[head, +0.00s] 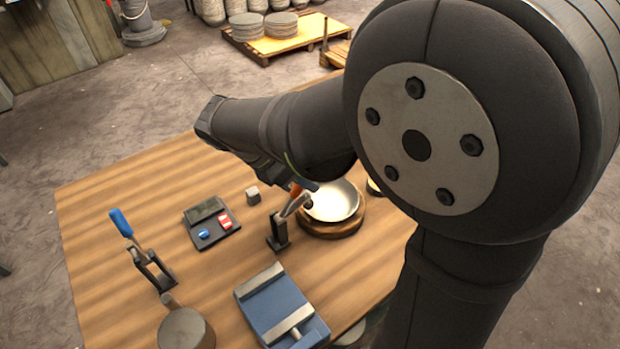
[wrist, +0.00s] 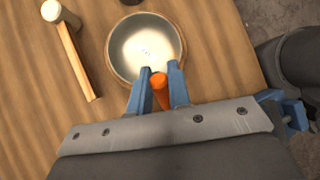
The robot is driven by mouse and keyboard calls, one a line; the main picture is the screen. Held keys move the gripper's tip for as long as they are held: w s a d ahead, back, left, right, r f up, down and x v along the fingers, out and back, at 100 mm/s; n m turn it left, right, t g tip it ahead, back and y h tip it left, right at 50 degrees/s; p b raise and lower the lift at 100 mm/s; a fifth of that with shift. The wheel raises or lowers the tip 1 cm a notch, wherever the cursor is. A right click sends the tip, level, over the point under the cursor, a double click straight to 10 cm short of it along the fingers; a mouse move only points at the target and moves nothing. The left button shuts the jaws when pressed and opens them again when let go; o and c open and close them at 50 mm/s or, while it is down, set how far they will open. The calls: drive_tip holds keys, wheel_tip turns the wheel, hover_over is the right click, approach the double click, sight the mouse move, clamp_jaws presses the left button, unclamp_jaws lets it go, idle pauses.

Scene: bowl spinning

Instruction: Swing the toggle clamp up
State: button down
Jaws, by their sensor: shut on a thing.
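The toggle clamp (head: 279,232) stands on the table just left of the bowl. It has a dark base, a metal lever and an orange handle (head: 296,190). The lever slants up to the right toward the bowl. My gripper (head: 303,185) is at the handle's top, partly hidden by my own arm. In the wrist view, the blue fingers of my gripper (wrist: 160,72) are shut on the orange handle (wrist: 160,90), one on each side. The clamp's base is hidden in that view. The silver bowl (head: 332,203) sits on a round wooden block (head: 330,231); it also shows in the wrist view (wrist: 145,45).
A second upright clamp with a blue handle (head: 122,223) stands at the left. A mallet (wrist: 80,60) lies beside the bowl.

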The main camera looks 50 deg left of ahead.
sight(291, 194)
drive_tip(key=s+t, duration=0.1)
drive_tip(key=s+r+t, duration=0.1)
drive_tip(key=s+t, duration=0.1)
drive_tip(key=shift+s+r+t, duration=0.1)
drive_tip(key=shift+r+t, duration=0.25)
drive_tip(key=shift+t, duration=0.05)
drive_tip(key=shift+s+r+m+t+h, duration=0.2)
drive_tip(key=shift+s+m+t+h, duration=0.1)
drive_tip(key=shift+s+t, duration=0.7)
drive_tip(key=shift+s+r+m+t+h, duration=0.2)
drive_tip(key=shift+s+m+t, duration=0.1)
drive_tip(key=shift+s+t, duration=0.65)
drive_tip(key=c, duration=1.4)
unclamp_jaws()
drive_tip(key=shift+o, duration=0.2)
drive_tip(key=w+d+r, duration=0.7)
drive_tip(key=w+r, duration=0.2)
drive_tip(key=r, duration=0.2)
drive_tip(key=shift+w, duration=0.15)
